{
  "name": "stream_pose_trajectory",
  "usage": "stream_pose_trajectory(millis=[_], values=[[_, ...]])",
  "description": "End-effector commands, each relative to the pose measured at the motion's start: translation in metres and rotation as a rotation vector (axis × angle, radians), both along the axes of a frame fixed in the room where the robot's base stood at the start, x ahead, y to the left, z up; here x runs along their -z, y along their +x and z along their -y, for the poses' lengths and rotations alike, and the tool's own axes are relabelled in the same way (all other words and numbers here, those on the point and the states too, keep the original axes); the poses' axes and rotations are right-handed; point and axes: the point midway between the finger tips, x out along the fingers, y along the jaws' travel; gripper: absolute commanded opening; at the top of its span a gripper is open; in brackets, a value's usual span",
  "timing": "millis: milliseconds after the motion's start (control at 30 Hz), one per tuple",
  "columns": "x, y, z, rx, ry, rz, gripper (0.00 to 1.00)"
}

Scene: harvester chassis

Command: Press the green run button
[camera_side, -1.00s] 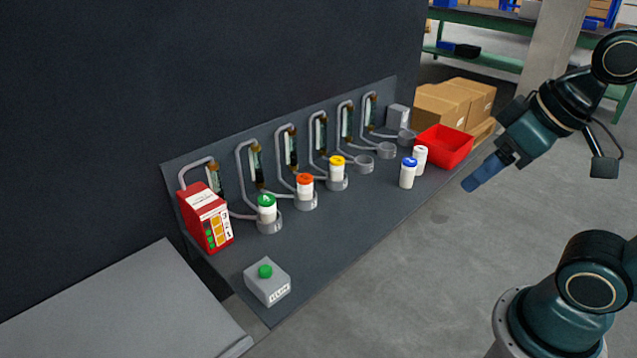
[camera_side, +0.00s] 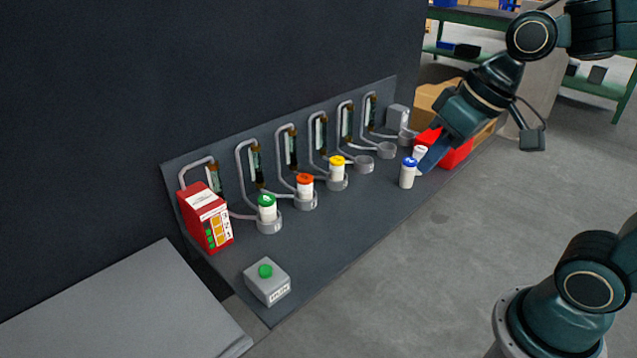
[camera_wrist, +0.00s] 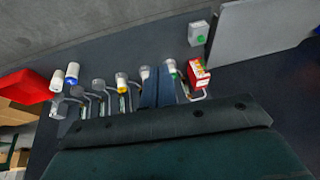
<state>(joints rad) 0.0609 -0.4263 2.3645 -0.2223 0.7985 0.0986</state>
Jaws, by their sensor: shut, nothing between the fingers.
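The green run button (camera_side: 265,271) sits on top of a grey box (camera_side: 267,285) at the near left end of the dark shelf. In the wrist view the green button (camera_wrist: 199,38) is on its grey box near the top right. My gripper (camera_side: 425,162) is shut and empty, at the far right end of the shelf, well away from the button. In the wrist view my gripper's fingers (camera_wrist: 158,88) point up the picture.
Bottles with green (camera_side: 267,208), orange (camera_side: 305,186) and yellow (camera_side: 337,168) caps stand in ring holders. A blue-capped bottle (camera_side: 407,175) and a white bottle (camera_side: 420,153) stand near a red bin (camera_side: 457,156). A red box (camera_side: 205,218) stands at the left.

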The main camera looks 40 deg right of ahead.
Motion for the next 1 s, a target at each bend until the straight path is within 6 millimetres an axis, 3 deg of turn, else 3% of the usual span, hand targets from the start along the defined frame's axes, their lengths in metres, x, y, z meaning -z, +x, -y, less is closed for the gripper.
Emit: stream_pose_trajectory(millis=[567, 1000], values=[[0.033, 0.076, -0.024, -0.032, 0.177, -0.107, 0.00], [0.071, 0.125, -0.039, -0.032, 0.344, -0.190, 0.00]])
